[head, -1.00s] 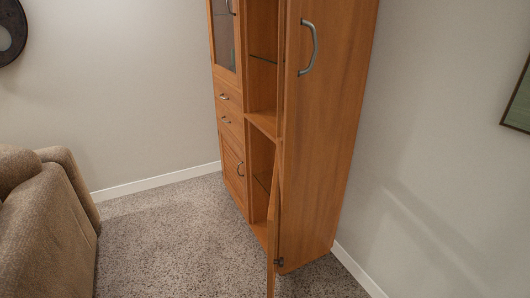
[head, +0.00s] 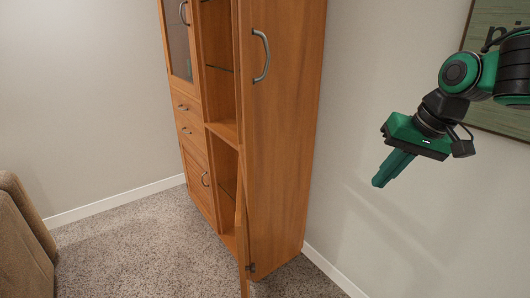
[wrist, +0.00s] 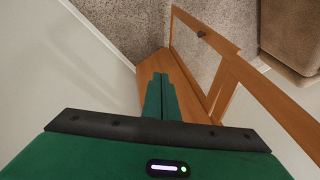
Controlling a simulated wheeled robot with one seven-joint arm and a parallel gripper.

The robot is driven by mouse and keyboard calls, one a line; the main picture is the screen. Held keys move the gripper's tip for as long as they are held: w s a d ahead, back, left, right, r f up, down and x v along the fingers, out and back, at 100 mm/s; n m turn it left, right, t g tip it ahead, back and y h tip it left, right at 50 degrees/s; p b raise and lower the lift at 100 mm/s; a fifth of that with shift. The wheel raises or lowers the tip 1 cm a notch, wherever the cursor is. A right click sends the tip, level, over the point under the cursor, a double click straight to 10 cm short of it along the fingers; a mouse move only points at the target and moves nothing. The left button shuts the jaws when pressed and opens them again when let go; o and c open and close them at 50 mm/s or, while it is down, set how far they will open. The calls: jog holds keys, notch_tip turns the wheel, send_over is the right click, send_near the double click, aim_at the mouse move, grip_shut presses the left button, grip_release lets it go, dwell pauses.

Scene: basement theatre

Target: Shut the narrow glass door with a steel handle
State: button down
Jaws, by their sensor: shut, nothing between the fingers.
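The narrow glass door (head: 244,60) of the tall wooden cabinet stands open and shows nearly edge-on in the head view. Its curved steel handle (head: 262,55) sticks out to the right. In the wrist view a wooden frame with see-through openings (wrist: 273,98) stands out at the right, with carpet visible through it. My gripper (head: 379,183) is shut and empty, right of the cabinet in the head view, pointing down and left. In the wrist view its fingers (wrist: 161,77) overlap the wooden cabinet side; contact cannot be told.
The cabinet (head: 285,150) stands near the wall, with open shelves and a closed glazed door (head: 178,42) at left. A lower door (head: 242,235) is also ajar. A sofa (head: 22,240) stands at left, with carpet (head: 140,240) clear between. A picture (head: 485,40) hangs at right.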

jog(key=w+a+r+n+y, duration=0.2)
jog(key=w+a+r, duration=0.25)
jog(key=a, duration=0.45)
jog(key=w+a+r+n+y, duration=0.25)
jog(key=a+r, duration=0.25)
jog(key=a, duration=0.3)
jog(key=s+a+r+x, duration=0.1)
jog(key=a+x, duration=0.1)
jog(key=x, duration=1)
jog(key=shift+r+h, duration=0.2)
jog(key=shift+h, duration=0.25)
jog(key=shift+a, duration=0.1)
